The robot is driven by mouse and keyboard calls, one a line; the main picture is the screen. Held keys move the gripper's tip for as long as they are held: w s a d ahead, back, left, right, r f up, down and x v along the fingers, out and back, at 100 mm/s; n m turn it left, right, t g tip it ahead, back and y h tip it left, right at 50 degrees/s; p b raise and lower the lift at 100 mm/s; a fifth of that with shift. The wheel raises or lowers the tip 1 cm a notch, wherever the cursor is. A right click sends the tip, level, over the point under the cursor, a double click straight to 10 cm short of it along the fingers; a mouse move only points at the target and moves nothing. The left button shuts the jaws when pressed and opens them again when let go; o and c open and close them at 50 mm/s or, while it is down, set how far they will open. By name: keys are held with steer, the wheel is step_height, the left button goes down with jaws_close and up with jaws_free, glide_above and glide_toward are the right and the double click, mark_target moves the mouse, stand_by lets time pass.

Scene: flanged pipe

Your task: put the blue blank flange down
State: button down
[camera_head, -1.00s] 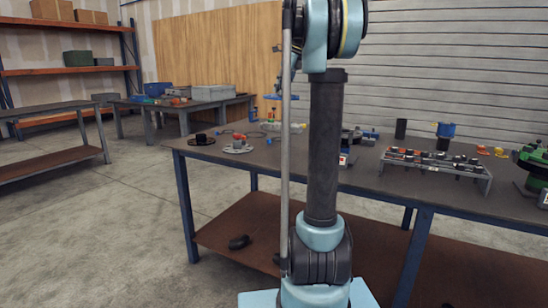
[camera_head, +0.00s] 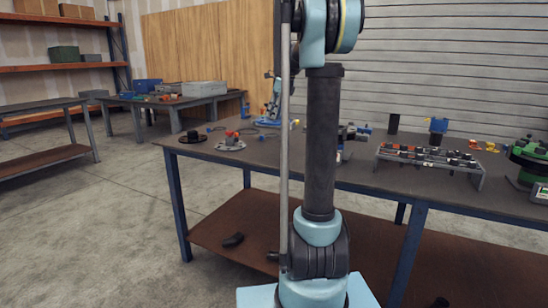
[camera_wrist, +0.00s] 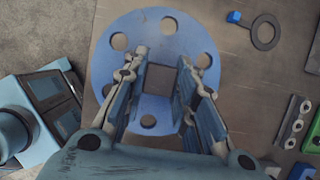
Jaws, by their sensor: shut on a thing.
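The blue blank flange (camera_wrist: 122,66) is a round disc with several bolt holes, seen face-on in the wrist view. My gripper (camera_wrist: 174,66) is over it with its jaws shut on its middle part; the fingers hide the exact grip. In the head view, the blue flange (camera_head: 267,123) appears as a thin, roughly level blue disc at the worktable's far left edge, partly behind my arm. My gripper (camera_head: 271,112) is just above it. I cannot tell whether the flange touches the tabletop.
On the worktable (camera_head: 258,152) stand a grey flange with a red part (camera_head: 230,142), a black flanged part (camera_head: 192,138) and a rack of small parts (camera_head: 430,158). A grey ring (camera_wrist: 266,32) and a blue bolt (camera_wrist: 234,17) lie right of the flange.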

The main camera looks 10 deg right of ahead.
steer(key=f, duration=1)
steer(key=shift+s, duration=0.4)
steer(key=shift+f, duration=2.4)
steer(key=c, duration=1.3)
jaws_free()
